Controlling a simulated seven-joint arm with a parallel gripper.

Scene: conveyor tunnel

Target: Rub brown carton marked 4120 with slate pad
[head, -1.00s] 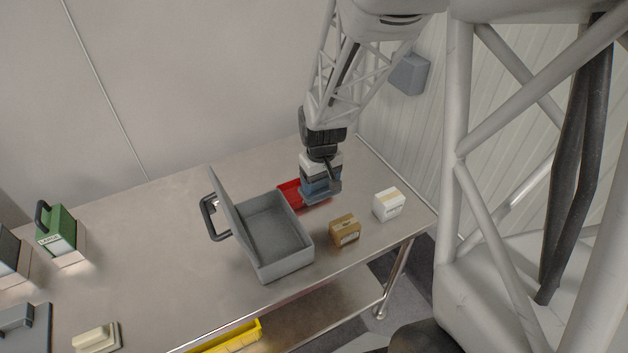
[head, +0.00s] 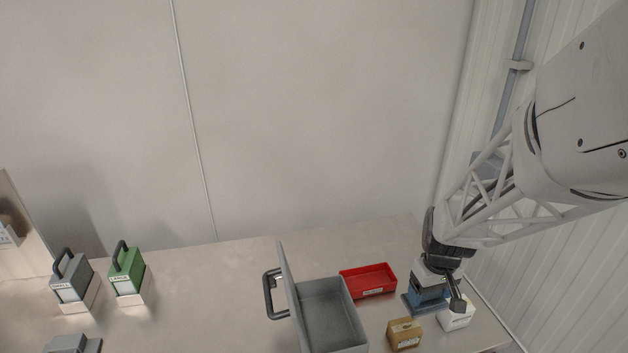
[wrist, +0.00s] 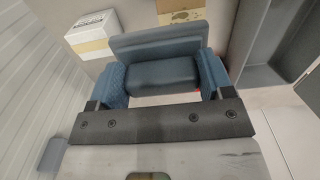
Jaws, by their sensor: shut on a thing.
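The brown carton (head: 404,334) sits on the table right of the open grey case; its marking is too small to read. Its edge also shows at the top of the wrist view (wrist: 186,11). My gripper (head: 436,282) is shut on the slate pad (head: 420,304), a blue-grey block with a wider flat plate. In the wrist view the pad (wrist: 160,72) sits between both fingers. The pad is behind and right of the brown carton, apart from it in the head view. I cannot tell whether it touches the table.
A white carton (head: 457,316) stands close to the pad at the right. A red tray (head: 368,281) lies left of my gripper. The open grey case (head: 330,318) stands left of the brown carton. Green (head: 127,270) and grey (head: 72,277) handled blocks stand at the left.

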